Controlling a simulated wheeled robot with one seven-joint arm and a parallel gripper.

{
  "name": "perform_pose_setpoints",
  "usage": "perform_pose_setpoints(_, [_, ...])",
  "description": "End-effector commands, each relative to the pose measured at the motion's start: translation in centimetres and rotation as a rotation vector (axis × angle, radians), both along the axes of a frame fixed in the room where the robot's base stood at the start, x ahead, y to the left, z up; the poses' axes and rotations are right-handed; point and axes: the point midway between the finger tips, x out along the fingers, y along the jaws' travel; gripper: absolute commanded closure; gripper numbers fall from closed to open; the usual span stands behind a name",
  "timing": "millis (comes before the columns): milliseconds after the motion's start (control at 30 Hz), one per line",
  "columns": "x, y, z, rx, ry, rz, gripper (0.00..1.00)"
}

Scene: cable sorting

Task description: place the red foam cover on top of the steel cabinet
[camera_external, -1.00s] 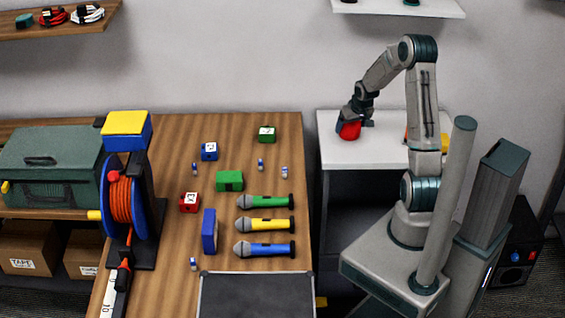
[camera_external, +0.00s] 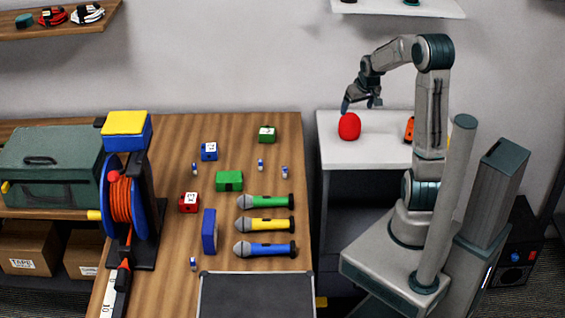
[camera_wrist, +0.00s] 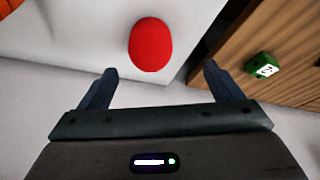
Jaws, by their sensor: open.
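My gripper (camera_external: 361,104) is open and empty, above and just behind the cover. In the wrist view both fingers of my gripper (camera_wrist: 161,72) are spread with nothing between them.
An orange object (camera_external: 409,130) sits on the cabinet top to the right, partly behind my arm. The wooden table (camera_external: 285,170) left of the cabinet holds a green block (camera_external: 267,134), microphones and several small blocks. A wall shelf (camera_external: 400,10) hangs above.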

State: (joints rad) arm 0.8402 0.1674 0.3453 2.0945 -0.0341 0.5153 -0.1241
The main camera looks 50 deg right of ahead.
Motion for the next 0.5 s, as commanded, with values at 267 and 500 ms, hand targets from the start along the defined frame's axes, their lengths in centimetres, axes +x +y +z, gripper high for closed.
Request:
perform_pose_setpoints(267, [-4.8,11.5,3.9,-0.03,0.063,0.147,0.14])
perform_pose_setpoints(500, [-11.8,19.0,5.6,-0.008,0.094,0.26,0.14])
